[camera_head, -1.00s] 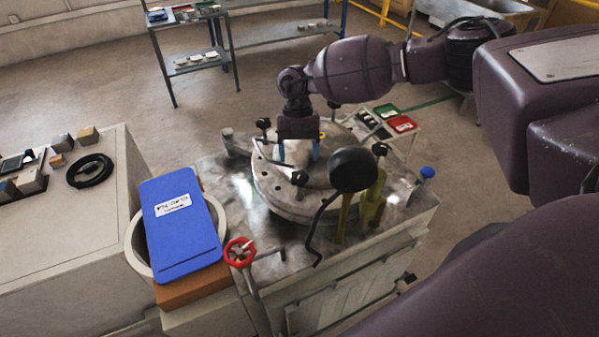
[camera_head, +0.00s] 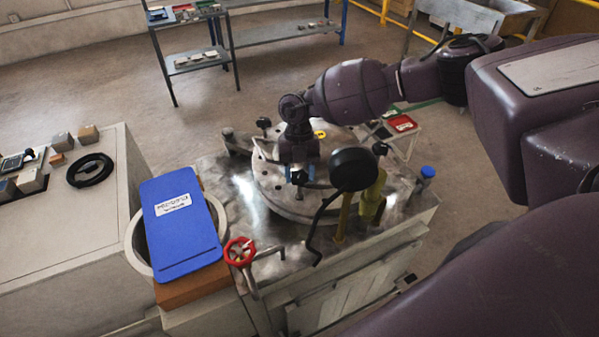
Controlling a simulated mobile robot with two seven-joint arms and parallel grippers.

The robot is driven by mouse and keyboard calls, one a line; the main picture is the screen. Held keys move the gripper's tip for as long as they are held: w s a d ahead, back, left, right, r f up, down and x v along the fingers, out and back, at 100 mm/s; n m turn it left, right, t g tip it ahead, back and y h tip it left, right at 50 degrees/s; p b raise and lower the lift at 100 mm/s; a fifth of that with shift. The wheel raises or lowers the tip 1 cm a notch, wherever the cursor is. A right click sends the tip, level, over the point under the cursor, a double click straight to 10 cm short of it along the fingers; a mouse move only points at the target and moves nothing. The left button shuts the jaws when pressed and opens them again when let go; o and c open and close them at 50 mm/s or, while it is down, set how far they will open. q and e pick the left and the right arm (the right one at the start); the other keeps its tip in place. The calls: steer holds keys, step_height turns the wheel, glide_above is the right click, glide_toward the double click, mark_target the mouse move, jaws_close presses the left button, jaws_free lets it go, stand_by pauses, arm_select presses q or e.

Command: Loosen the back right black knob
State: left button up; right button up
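A round metal lid (camera_head: 279,200) sits on the steel-topped machine. Black knobs stand around it: one at the back left (camera_head: 263,123), one at the right (camera_head: 380,149), one at the front (camera_head: 299,177). The place at the lid's back right is covered by my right arm, so a knob there is hidden. My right gripper (camera_head: 299,171) points down over the lid's front part. Its blue fingertips show apart on either side of the front knob. I cannot tell whether they touch it. My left gripper is out of view.
A large black ball-ended lever (camera_head: 353,169) and yellow posts (camera_head: 371,197) stand just right of the gripper. A red handwheel (camera_head: 239,251) and a blue panel (camera_head: 181,225) are at the front left. A blue-capped fitting (camera_head: 428,172) stands at the right edge.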

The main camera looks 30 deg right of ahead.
steer(key=c, duration=0.3)
steer(key=shift+n, duration=0.3)
steer(key=n+h, duration=0.1)
steer(key=n, duration=0.2)
steer(key=shift+a+g+h, duration=0.1)
steer(key=shift+g+h, duration=0.2)
steer(key=n+h, duration=0.1)
steer(key=n, duration=0.4)
steer(key=shift+h, duration=0.4)
steer(key=n+t+h, duration=0.1)
steer(key=n, duration=0.3)
steer(key=shift+a, duration=0.1)
steer(key=n, duration=0.2)
steer(key=n+t+h, duration=0.1)
steer(key=n, duration=0.2)
steer(key=shift+t+h, duration=0.3)
steer(key=shift+s+n, duration=0.1)
steer(key=shift+n, duration=0.2)
